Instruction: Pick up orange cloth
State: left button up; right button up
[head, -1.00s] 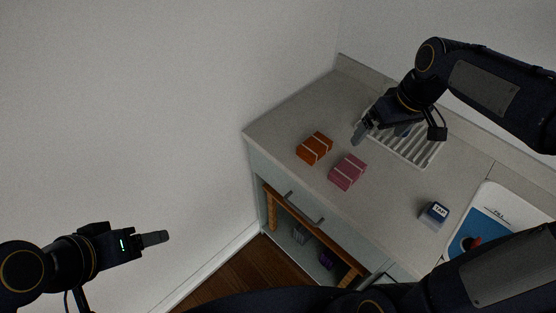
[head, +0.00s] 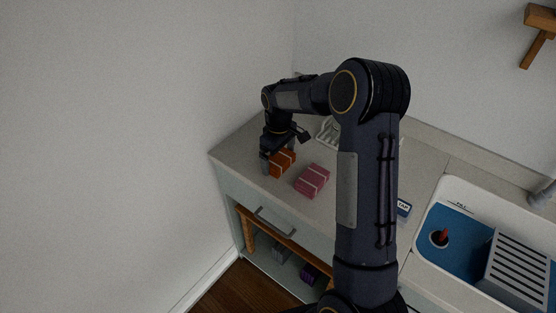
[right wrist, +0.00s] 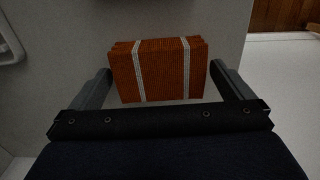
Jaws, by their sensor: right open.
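The orange cloth (head: 281,163) is a folded block with pale stripes, lying on the counter near its left end. In the right wrist view the cloth (right wrist: 158,70) lies between the two fingers. My right gripper (head: 279,158) is over the cloth with its fingers pointing down, one on either side. In the right wrist view the gripper (right wrist: 160,88) is open, with a small gap visible between each finger and the cloth. My left gripper does not show.
A pink folded cloth (head: 312,181) lies to the right of the orange one. A white rack (head: 328,133) stands behind, partly hidden by my arm. A sink with a blue basin (head: 462,235) is at the right. A drawer handle (head: 275,222) is on the counter front.

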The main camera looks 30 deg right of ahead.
jog(key=shift+f, duration=0.5)
jog(key=c, duration=0.8)
jog(key=shift+r, duration=0.15)
